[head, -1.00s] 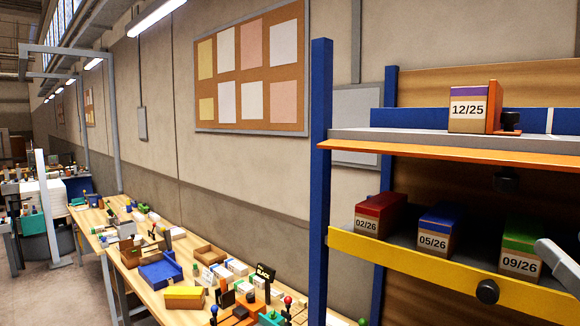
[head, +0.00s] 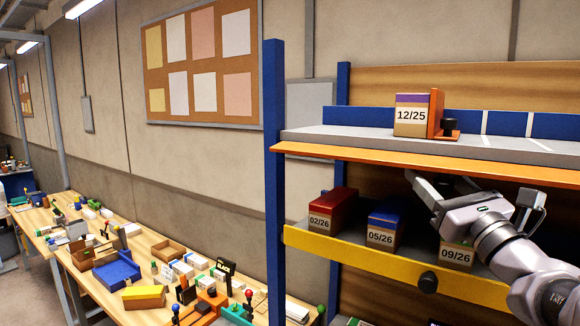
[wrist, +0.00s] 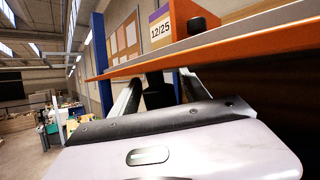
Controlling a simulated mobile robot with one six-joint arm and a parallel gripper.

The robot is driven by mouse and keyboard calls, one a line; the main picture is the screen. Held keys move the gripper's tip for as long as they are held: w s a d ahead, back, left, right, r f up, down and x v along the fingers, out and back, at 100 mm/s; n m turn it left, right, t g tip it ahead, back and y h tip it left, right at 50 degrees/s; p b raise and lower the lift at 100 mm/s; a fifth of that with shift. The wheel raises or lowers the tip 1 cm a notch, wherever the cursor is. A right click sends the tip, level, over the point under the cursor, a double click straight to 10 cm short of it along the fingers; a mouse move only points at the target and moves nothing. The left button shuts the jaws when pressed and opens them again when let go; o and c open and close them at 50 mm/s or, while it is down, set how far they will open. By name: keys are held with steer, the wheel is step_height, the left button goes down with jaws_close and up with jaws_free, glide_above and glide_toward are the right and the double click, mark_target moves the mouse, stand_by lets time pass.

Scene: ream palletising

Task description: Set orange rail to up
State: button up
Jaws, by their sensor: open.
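The orange rail (head: 430,159) runs along the front edge of the upper shelf and shows as a thin strip, not standing above the shelf surface. It also crosses the wrist view (wrist: 230,38). My gripper (head: 440,184) is open just below the rail, in front of the rack. In the wrist view its fingers (wrist: 160,92) are spread, with a dark knob (wrist: 157,97) between them, under the rail. I cannot tell whether they touch it. The arm hides the knob in the head view.
A 12/25 box (head: 411,115) stands on the upper shelf beside an orange divider (head: 435,113). The lower shelf has a yellow rail (head: 370,262) with a black knob (head: 428,282), behind which stand several dated boxes. A cluttered workbench (head: 75,250) lies left.

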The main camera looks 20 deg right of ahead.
jaws_close()
stand_by(1.4)
